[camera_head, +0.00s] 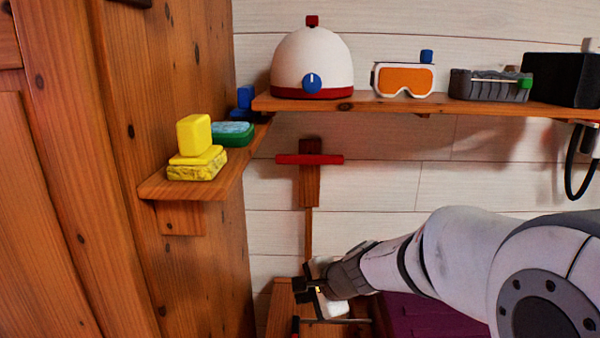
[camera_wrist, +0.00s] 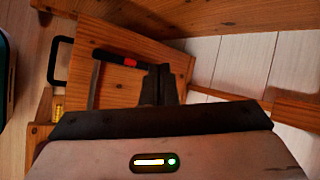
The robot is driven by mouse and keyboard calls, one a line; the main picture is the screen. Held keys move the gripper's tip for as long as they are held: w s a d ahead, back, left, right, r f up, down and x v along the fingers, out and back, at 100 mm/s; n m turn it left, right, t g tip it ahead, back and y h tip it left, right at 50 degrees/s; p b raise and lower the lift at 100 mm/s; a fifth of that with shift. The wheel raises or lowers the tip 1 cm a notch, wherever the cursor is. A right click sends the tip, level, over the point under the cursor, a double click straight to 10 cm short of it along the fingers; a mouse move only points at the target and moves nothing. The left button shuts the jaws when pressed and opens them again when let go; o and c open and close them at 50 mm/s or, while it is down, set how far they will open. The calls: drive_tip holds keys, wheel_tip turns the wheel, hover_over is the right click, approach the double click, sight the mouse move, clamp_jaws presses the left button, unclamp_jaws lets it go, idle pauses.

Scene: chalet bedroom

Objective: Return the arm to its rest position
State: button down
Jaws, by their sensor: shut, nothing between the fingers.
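My gripper (camera_head: 312,288) is low at the centre of the head view, at the end of my white and grey arm. In the wrist view my gripper (camera_wrist: 160,84) shows as dark fingers close together, with nothing between them. It is over a wooden piece of furniture (camera_wrist: 140,55), which also shows below the shelves in the head view (camera_head: 283,300). A dark bar with a red part (camera_wrist: 115,58) lies on or by that wood, just left of the fingers. I cannot tell whether the fingers touch it.
A wooden wall shelf (camera_head: 390,103) holds a white and red helmet (camera_head: 312,62), orange goggles (camera_head: 405,80), a grey tray (camera_head: 490,86) and a black box (camera_head: 563,80). A side shelf (camera_head: 160,187) holds yellow blocks (camera_head: 196,150) and a green box (camera_head: 233,134). A red crossbar (camera_head: 310,159) is on the wall.

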drive_tip(key=s+d+r+n+g+h+p, duration=0.1)
drive_tip(key=s+d+r+n+h+p, duration=0.1)
drive_tip(key=s+d+r+n+p, duration=0.2)
drive_tip(key=s+d+r+n+g+h+p, duration=0.1)
drive_tip(key=s+d+r+n+p, duration=0.3)
drive_tip(key=s+r+p, duration=0.4)
drive_tip(key=s+d+r+n+g+h+p, duration=0.1)
drive_tip(key=s+d+r+n+h+p, duration=0.2)
drive_tip(key=s+d+r+p, duration=0.3)
drive_tip(key=shift+s+r+n+p, duration=0.35)
drive_tip(key=shift+r+n+p, duration=0.9)
drive_tip(key=shift+r, duration=2.1)
drive_tip(key=shift+d+m+p, duration=0.1)
drive_tip(key=shift+m+p, duration=0.2)
drive_tip(key=shift+m, duration=0.05)
